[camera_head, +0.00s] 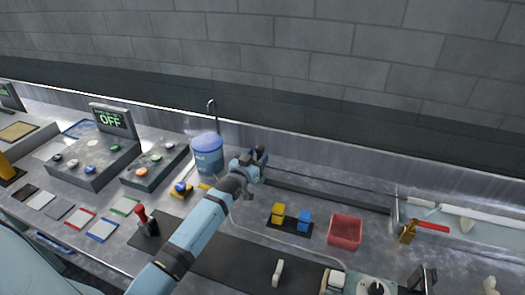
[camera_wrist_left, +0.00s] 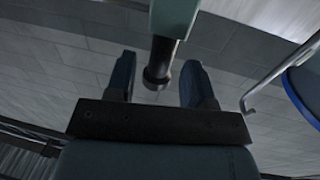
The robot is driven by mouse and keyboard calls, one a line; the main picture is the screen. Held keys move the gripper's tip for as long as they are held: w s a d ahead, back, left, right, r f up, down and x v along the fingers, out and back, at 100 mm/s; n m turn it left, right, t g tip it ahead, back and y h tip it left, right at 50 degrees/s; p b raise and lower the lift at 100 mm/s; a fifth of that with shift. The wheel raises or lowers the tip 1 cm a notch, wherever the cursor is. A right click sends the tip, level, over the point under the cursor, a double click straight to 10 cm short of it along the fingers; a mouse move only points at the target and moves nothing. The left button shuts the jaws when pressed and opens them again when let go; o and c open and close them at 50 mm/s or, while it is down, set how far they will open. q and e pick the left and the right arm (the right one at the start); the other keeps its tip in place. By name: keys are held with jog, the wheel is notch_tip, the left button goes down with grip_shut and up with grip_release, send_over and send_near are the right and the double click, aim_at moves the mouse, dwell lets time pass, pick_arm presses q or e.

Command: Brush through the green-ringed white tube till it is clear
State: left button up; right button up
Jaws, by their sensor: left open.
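I cannot make out a white tube with a green ring for sure. Long white pieces (camera_head: 480,214) lie on the bench at the far right in the head view, with no green ring that I can see. My left gripper (camera_head: 258,164) is over the back of the bench, right of the blue-lidded bin. In the left wrist view its two dark fingers (camera_wrist_left: 160,80) are apart. A dark rod with a rounded end (camera_wrist_left: 157,72), below a pale green part, shows between them in the picture; I cannot tell whether it touches them. My right gripper is not in view.
A blue bin (camera_head: 207,160) stands left of my gripper. Yellow and blue blocks (camera_head: 305,221), a red tray (camera_head: 345,232) and a red-handled tool (camera_head: 431,227) are to the right. Button consoles (camera_head: 97,160) and a red lever (camera_head: 143,216) are at left. A grey wall rises behind.

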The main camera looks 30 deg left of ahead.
pick_arm(q)
jog(key=w, duration=0.2)
jog(key=shift+w+a, duration=0.1)
jog(key=shift+w, duration=0.9)
grip_shut()
